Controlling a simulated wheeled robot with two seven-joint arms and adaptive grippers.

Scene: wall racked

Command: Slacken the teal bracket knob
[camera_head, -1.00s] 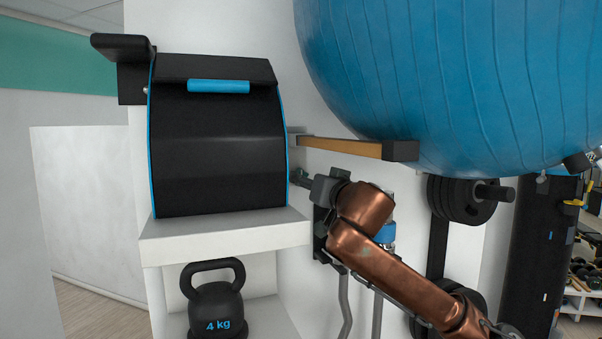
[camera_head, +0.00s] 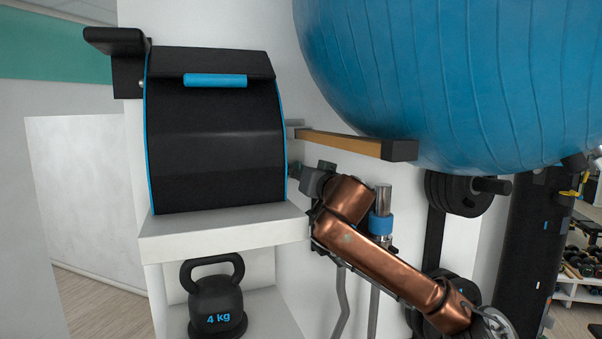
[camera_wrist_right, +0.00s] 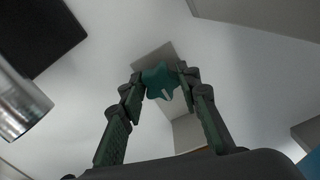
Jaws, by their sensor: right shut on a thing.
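The teal knob (camera_wrist_right: 158,80) is star-shaped with a pale mark on its face; it shows in the right wrist view, between the fingertips of my right gripper (camera_wrist_right: 162,77). The two fingers close on it from both sides. In the head view my right gripper (camera_head: 296,171) reaches in beside the black case, against the white wall, and the knob cannot be made out there. My left gripper is not in view.
The black case (camera_head: 215,150) with a blue handle stands on a white shelf (camera_head: 225,232), above a 4 kg kettlebell (camera_head: 216,305). A wooden bar (camera_head: 340,143) and a large blue ball (camera_head: 450,80) are above my arm. A chrome post with blue collar (camera_head: 381,224) stands behind it.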

